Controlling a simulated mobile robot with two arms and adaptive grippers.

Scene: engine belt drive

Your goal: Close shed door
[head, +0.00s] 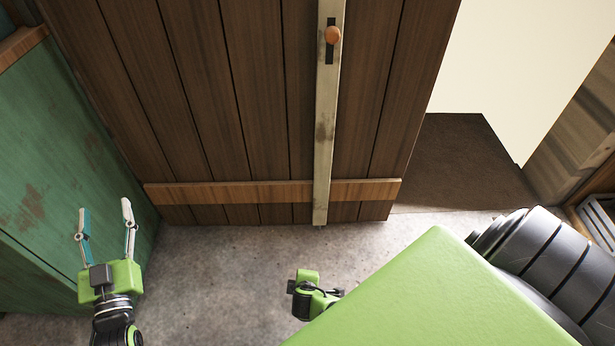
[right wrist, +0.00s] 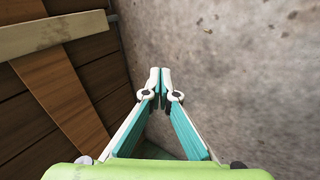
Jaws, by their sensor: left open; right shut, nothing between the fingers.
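The shed door (head: 225,100) is made of dark brown vertical planks with a lighter cross board near its bottom. A pale upright bar (head: 324,130) with a round orange-brown knob (head: 333,35) runs down it. The door stands open, with a bright gap to its right. In the right wrist view the door (right wrist: 40,110) fills the left side. My left gripper (head: 105,208) is open and empty, low at the left, apart from the door. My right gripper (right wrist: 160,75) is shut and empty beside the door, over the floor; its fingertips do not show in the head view.
A green worn cabinet-like box (head: 60,170) stands at the left, close to my left gripper. The grey concrete floor (head: 220,270) is clear in front of the door. A dark brown mat or floor patch (head: 460,165) lies in the doorway. A wooden wall (head: 580,130) is at the right.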

